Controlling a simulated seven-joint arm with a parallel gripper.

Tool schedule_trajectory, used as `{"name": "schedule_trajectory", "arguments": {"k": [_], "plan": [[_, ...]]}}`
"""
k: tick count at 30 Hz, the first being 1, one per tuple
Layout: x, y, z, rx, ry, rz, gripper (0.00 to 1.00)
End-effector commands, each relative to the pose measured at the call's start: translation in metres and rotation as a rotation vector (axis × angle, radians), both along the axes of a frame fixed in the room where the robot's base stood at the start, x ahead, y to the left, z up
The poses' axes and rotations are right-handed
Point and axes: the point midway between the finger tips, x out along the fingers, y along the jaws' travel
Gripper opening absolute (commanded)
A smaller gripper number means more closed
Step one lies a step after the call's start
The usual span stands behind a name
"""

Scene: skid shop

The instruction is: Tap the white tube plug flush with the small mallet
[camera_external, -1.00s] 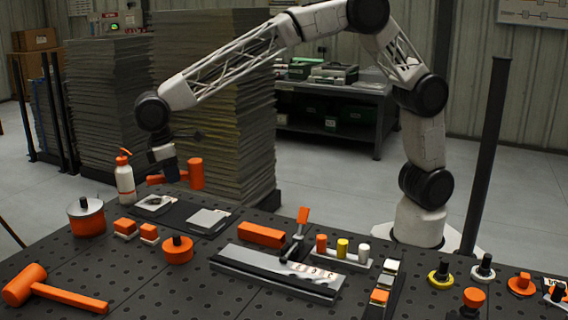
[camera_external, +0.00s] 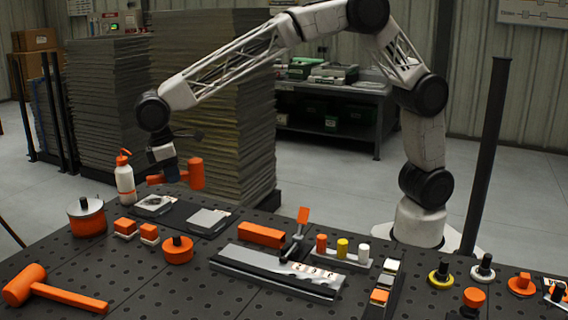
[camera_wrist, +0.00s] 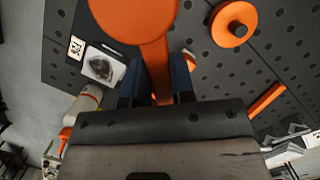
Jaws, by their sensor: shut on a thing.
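My gripper (camera_external: 172,175) is shut on the handle of the small orange mallet (camera_external: 196,173) and holds it in the air above the back left of the table. In the wrist view the mallet (camera_wrist: 135,15) reaches forward from between my fingers (camera_wrist: 157,85). A rack (camera_external: 340,258) at the table's middle right carries an orange, a yellow and a white plug. The white tube plug (camera_external: 363,253) is at its right end, upright, and looks level with or lower than its neighbours. How deep it sits cannot be told. My gripper is well left of it.
A larger orange mallet (camera_external: 50,290) lies at the front left. A spray bottle (camera_external: 125,180), an orange pot (camera_external: 86,218) and an orange knob (camera_external: 178,250) stand on the left. A clamp with an upright orange handle (camera_external: 302,217) rises left of the rack.

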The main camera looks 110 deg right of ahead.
Motion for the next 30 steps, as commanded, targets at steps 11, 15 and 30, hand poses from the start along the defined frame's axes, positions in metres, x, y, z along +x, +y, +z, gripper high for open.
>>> {"name": "schedule_trajectory", "arguments": {"k": [11,15,30], "plan": [[-0.001,0.005,0.001,0.000,-0.001,0.001,0.00],[-0.006,0.018,0.002,0.001,-0.002,0.003,0.00],[-0.056,0.134,0.013,-0.001,-0.009,0.006,0.00]]}}
